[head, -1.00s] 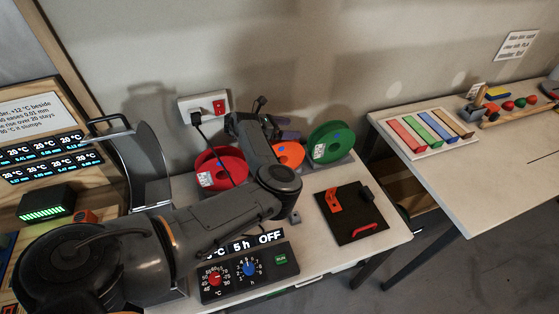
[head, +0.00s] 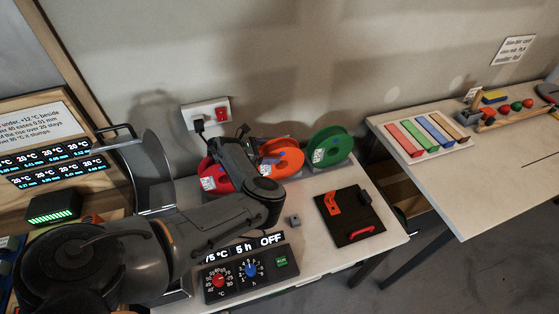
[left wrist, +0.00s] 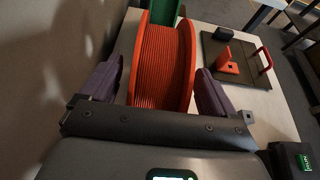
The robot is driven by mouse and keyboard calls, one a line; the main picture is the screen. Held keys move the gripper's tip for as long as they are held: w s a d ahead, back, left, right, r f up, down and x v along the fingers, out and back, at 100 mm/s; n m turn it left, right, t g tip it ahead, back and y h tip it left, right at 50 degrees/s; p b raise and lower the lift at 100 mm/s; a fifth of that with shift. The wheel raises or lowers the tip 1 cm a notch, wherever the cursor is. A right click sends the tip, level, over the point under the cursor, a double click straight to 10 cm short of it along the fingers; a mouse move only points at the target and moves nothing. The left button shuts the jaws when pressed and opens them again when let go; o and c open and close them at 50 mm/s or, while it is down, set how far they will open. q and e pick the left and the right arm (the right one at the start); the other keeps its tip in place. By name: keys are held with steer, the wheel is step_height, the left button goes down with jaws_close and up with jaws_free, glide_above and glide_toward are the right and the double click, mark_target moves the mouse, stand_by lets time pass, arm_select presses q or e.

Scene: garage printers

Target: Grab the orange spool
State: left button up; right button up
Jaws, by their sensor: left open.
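The orange spool (head: 284,157) stands upright on the table by the wall, between the red spool (head: 209,177) and the green spool (head: 330,146). In the head view my left forearm covers part of the red spool and the orange spool's left edge. In the left wrist view the orange spool (left wrist: 166,62) fills the space ahead of my left gripper (left wrist: 158,88). The gripper is open, with one purple-grey finger on each side of the spool's rim. I cannot tell whether the fingers touch it. My right gripper is not in view.
A control box with dials (head: 246,271) sits at the table's front. A black board (head: 349,214) with an orange piece and red handle lies at the right. A small grey block (head: 295,220) lies between. The wall with a socket (head: 206,114) is close behind.

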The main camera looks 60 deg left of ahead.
arm_select(q)
steer(key=shift+w+f, duration=0.1)
steer(key=shift+w, duration=0.15)
jaws_close()
stand_by(0.4)
